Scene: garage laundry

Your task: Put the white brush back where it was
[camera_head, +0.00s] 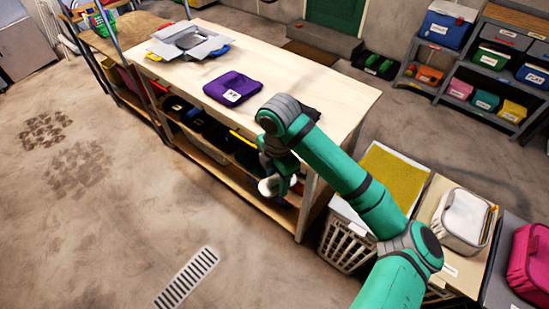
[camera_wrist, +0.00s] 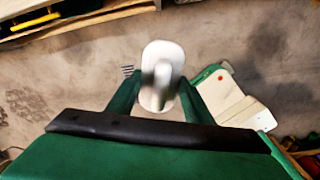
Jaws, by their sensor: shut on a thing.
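The white brush (camera_wrist: 160,62) shows between the two green fingers of my gripper (camera_wrist: 158,100) in the wrist view. My gripper is shut on it. In the head view my gripper (camera_head: 277,186) hangs in front of the near right end of the wooden workbench, with part of the white brush (camera_head: 266,187) showing. The brush is held in the air, below the level of the bench top. My arm hides part of the bench's right end.
A white basket (camera_head: 345,246) stands right of the bench. Shelves with coloured boxes (camera_head: 486,100) stand at the back right. The floor at left is clear.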

